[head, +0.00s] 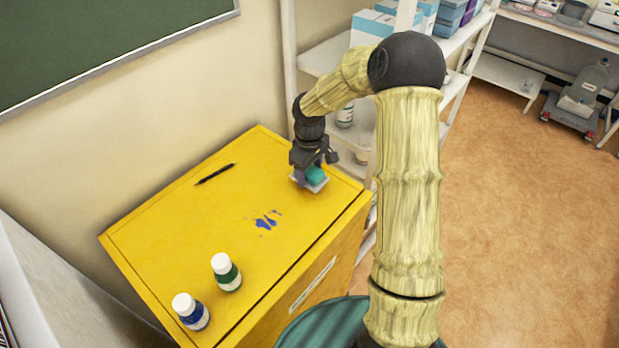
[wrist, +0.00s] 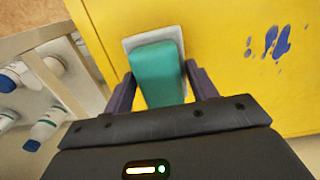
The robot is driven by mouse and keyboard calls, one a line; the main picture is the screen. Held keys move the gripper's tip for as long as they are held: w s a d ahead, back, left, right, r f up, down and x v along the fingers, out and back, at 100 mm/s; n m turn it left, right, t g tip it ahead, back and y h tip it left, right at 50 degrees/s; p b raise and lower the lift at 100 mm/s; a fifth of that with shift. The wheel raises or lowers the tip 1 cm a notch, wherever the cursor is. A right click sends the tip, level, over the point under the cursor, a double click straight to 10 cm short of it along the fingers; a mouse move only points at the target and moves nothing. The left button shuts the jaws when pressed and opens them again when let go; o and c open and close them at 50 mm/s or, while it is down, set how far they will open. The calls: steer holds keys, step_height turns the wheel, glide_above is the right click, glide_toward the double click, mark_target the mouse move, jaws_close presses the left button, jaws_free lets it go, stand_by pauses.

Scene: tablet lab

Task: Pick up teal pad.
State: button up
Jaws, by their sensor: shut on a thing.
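The teal pad (head: 316,175) is at the far right corner of the yellow cabinet top, on or just above a small white tray (head: 322,186). My gripper (head: 312,172) is over it from above, shut on it. In the wrist view the teal pad (wrist: 158,72) sits between the two dark fingers (wrist: 160,85), with the white tray (wrist: 128,44) showing behind its far end and sides. I cannot tell whether the pad touches the tray. The fingertips partly hide the pad in the head view.
The yellow cabinet top (head: 190,235) holds a black pen (head: 215,173), a blue stain (head: 265,221), and two white-capped bottles, one green (head: 227,273) and one blue (head: 191,312). White shelves (head: 325,55) with boxes and bottles stand close to the right. Much of the cabinet's middle is free.

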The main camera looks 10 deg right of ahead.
mark_target(310, 169)
step_height(310, 169, up, 8)
steer(key=shift+f+b, duration=0.25)
steer(key=shift+b, duration=0.55)
steer(key=o, duration=0.3)
steer(key=shift+c, duration=1)
steer(key=shift+d+f, duration=0.1)
steer(key=shift+f, duration=0.05)
